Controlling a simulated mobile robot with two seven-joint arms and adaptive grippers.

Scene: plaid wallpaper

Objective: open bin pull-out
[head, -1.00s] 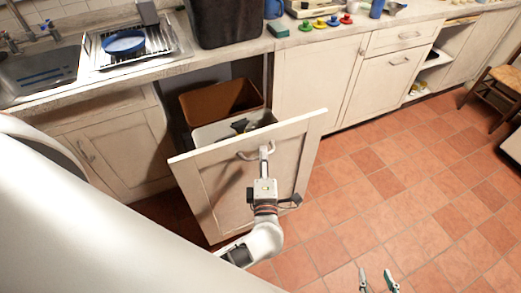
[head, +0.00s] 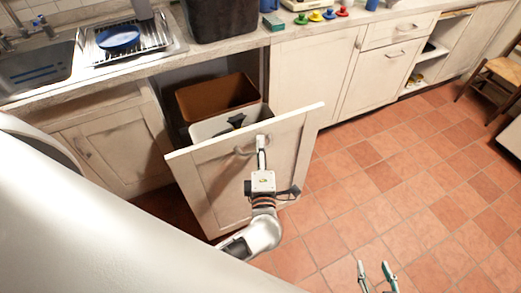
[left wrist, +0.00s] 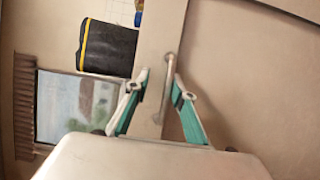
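The bin pull-out has a cream panelled front (head: 217,185) and stands well out from the cabinet. A brown bin (head: 217,95) and a light grey bin (head: 213,127) show behind it. Its metal handle (head: 243,151) is near the front's top edge. My left gripper (head: 262,141) is at the handle, partly hiding it. In the left wrist view, the teal fingers (left wrist: 161,79) stand apart on either side of the handle bar (left wrist: 169,62); I cannot tell whether they touch it. My right gripper (head: 372,264) is open and empty over the floor at the lower right.
A wooden chair (head: 497,78) stands at the far right. The tiled floor (head: 400,190) right of the pull-out is clear.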

